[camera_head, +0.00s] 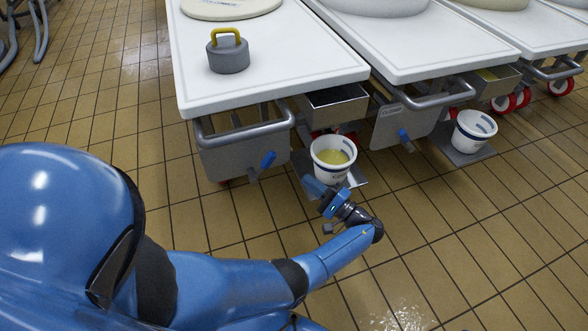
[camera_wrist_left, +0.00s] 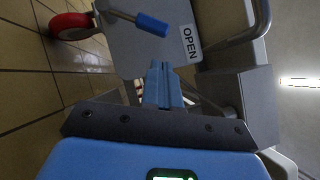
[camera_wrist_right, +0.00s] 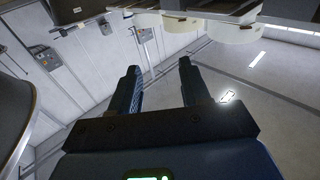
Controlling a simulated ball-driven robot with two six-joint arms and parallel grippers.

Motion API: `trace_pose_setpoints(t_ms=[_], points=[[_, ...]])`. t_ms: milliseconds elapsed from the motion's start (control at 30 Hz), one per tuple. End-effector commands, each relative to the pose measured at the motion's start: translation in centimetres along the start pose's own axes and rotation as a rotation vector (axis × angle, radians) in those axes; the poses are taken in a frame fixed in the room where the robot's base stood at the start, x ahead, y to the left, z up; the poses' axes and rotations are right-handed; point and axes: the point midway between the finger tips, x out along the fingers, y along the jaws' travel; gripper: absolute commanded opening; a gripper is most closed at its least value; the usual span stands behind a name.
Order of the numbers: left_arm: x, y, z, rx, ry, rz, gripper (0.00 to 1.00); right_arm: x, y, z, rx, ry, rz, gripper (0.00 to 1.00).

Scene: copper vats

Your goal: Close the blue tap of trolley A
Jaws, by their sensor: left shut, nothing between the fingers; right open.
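A blue tap handle (camera_head: 268,160) sticks up and right on the grey front plate of the nearest white trolley (camera_head: 285,75). Another blue tap (camera_head: 404,135) is on the neighbouring trolley to its right. I cannot read which trolley is A. My left gripper (camera_head: 315,187) is shut and empty, in front of the left trolley's bucket and right of its tap. In the left wrist view a blue tap handle (camera_wrist_left: 152,24) lies just beyond the shut fingers, apart from them, beside an OPEN label (camera_wrist_left: 189,44). My right gripper (camera_wrist_right: 158,68) is open and empty, away from the taps.
A white bucket (camera_head: 333,175) with yellow liquid stands on a low plate close to my left gripper. A second bucket (camera_head: 474,131) stands at the right. Grey bumper bars (camera_head: 245,132) jut from the trolleys. A grey weight (camera_head: 228,58) sits on top. The tiled floor in front is clear.

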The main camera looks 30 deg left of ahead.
Motion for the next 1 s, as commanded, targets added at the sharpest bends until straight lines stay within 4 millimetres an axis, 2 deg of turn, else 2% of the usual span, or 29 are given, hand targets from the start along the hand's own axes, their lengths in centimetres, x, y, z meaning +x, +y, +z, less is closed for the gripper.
trace_pose_setpoints(t_ms=[167,600,800,1000], points=[[1.6,0.2,0.0,-0.001,-0.003,0.002,0.0,0.0,0.0,0.1,0.0,0.004,0.0,0.46],[8.0,0.3,0.0,-0.001,-0.003,0.001,0.0,0.3,0.0,0.3,0.0,0.044,0.001,0.46],[9.5,0.2,0.0,0.001,-0.001,0.001,0.0,0.4,0.0,0.2,0.0,0.056,0.001,0.46],[9.8,0.0,0.0,0.0,0.0,0.0,0.0,0.4,0.0,0.1,0.0,0.059,0.001,0.46]])
